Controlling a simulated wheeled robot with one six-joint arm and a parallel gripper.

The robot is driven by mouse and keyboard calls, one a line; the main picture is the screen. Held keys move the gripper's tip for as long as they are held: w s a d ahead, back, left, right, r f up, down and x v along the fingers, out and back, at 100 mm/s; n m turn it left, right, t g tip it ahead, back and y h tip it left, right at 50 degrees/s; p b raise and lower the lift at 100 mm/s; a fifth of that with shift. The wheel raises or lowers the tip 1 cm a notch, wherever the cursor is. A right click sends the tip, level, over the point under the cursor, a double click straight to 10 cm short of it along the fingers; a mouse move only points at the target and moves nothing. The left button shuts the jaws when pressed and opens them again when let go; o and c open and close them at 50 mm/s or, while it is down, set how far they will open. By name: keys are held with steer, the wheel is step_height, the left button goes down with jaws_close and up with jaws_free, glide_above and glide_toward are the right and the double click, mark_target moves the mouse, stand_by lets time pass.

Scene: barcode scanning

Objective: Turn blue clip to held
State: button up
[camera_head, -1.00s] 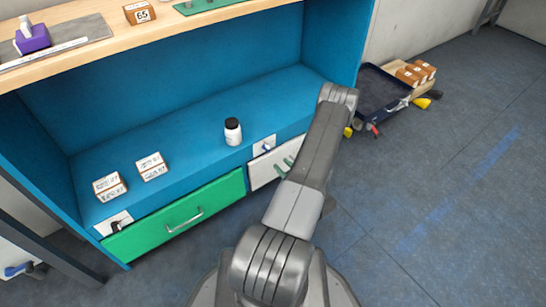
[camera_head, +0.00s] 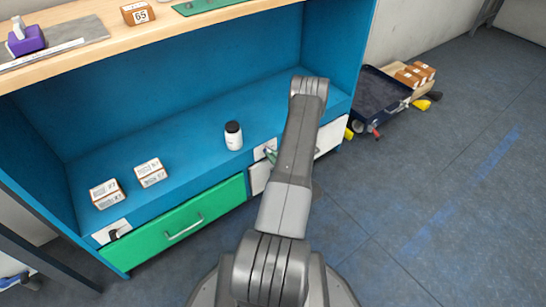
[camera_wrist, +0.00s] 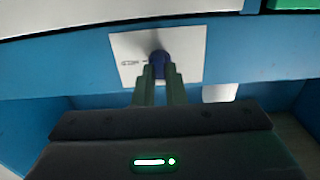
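The blue clip (camera_wrist: 159,61) is a small dark blue knob on a white plate (camera_wrist: 190,50) with a small printed mark at its left in the wrist view. In the head view the white plate (camera_head: 259,153) sits on the shelf's front edge, right of the green drawer. My gripper (camera_wrist: 160,72) is at the clip, its two narrow green fingers close together with their tips at the clip's near edge. A narrow gap shows between them. I cannot tell whether they press on the clip. In the head view my arm partly hides my gripper (camera_head: 270,155).
A white bottle with a black cap (camera_head: 234,137) stands on the blue shelf close by the clip. Two small boxes lie farther left, and another white plate with a dark clip (camera_head: 113,232) is at the left end. A dark tray (camera_head: 367,115) lies on the floor at right.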

jaws_close()
steer(key=shift+w+d+f+m+b, duration=0.1)
steer(key=shift+m+b, duration=0.7)
steer(key=shift+m, duration=3.65)
steer(key=shift+f+m+b, duration=0.1)
steer(key=shift+m+b, duration=0.65)
steer(key=shift+m, duration=3.7)
steer(key=o, duration=0.7)
jaws_free()
